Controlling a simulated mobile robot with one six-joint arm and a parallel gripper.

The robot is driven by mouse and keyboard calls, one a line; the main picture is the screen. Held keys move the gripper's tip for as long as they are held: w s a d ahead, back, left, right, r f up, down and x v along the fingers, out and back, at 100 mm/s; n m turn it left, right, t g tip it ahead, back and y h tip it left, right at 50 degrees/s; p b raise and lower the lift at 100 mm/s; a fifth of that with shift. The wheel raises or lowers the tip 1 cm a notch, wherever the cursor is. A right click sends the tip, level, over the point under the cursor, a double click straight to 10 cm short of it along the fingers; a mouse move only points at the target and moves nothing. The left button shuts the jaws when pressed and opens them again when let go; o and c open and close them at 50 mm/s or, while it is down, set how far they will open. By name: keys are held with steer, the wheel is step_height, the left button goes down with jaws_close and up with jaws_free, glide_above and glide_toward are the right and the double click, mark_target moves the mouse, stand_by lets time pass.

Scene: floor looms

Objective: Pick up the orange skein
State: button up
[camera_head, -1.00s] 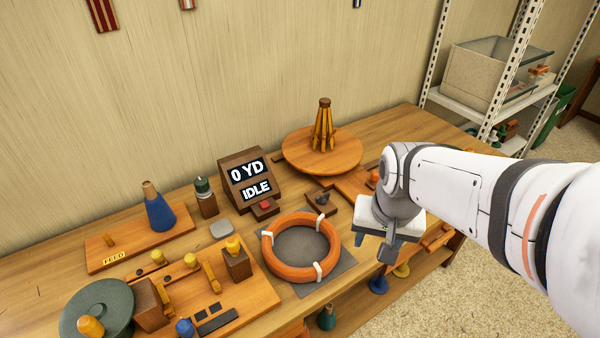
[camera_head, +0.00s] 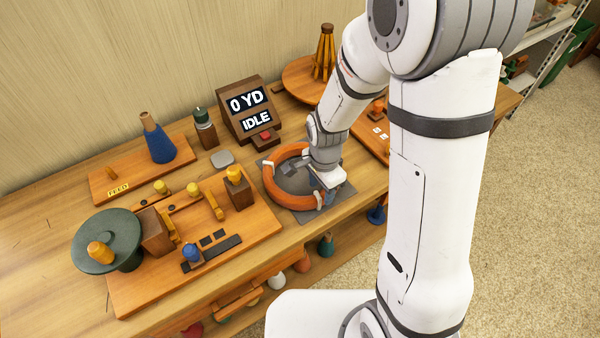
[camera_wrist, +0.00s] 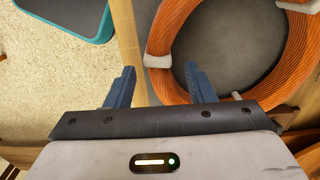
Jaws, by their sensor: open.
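The orange skein (camera_head: 270,187) is a ring with white ties, lying flat on a dark grey mat (camera_head: 346,190) near the table's front edge. It also shows at upper right in the wrist view (camera_wrist: 283,75). My gripper (camera_head: 324,197) is open and points down at the skein's right front side. In the wrist view my gripper (camera_wrist: 162,80) has one finger over the dark middle of the ring and the other outside it, with the ring's band and a white tie between. Contact cannot be told. My wrist hides part of the skein in the head view.
A display box (camera_head: 248,108) reading "0 YD IDLE" stands behind the skein. A wooden board with a green disc (camera_head: 106,240) and pegs is at left. A blue cone (camera_head: 158,144) stands behind it. A round wooden turntable (camera_head: 300,80) is at the back.

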mark_target(322, 193)
steer(key=shift+s+d+f, duration=0.1)
steer(key=shift+f, duration=1.05)
steer(key=shift+d+f, duration=0.1)
steer(key=shift+f, duration=1.05)
steer(key=shift+c, duration=0.2)
jaws_close()
